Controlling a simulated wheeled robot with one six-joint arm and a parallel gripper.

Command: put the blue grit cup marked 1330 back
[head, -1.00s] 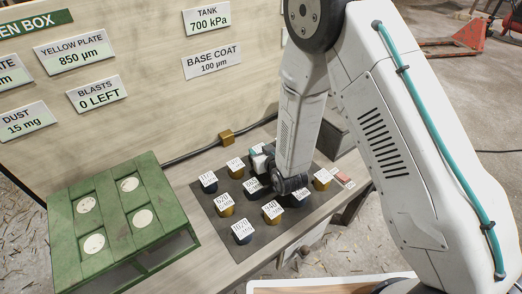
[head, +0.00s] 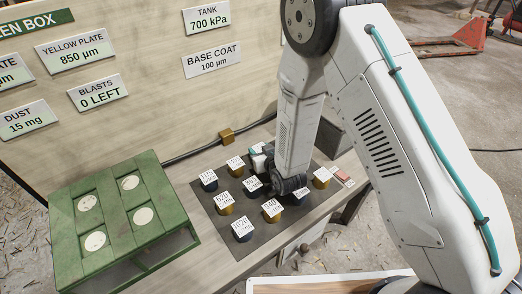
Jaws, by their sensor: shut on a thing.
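My gripper (head: 262,160) is low over the dark mat (head: 262,238) on the bench, among the grit cups. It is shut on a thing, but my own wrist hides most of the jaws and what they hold. I cannot make out a label reading 1330. Blue-black cups with white labelled tops stand on the mat at the left (head: 209,182), at the front (head: 243,230) and beside my gripper (head: 254,187). Brass-coloured cups stand at the mat's left (head: 224,204), back (head: 236,167), front (head: 272,211) and right (head: 322,178).
A green box (head: 115,215) with several pale round discs on top stands at the left of the bench. A panel (head: 150,90) with white readout signs rises behind. A small brass block (head: 227,136) and a cable lie along the bench's back.

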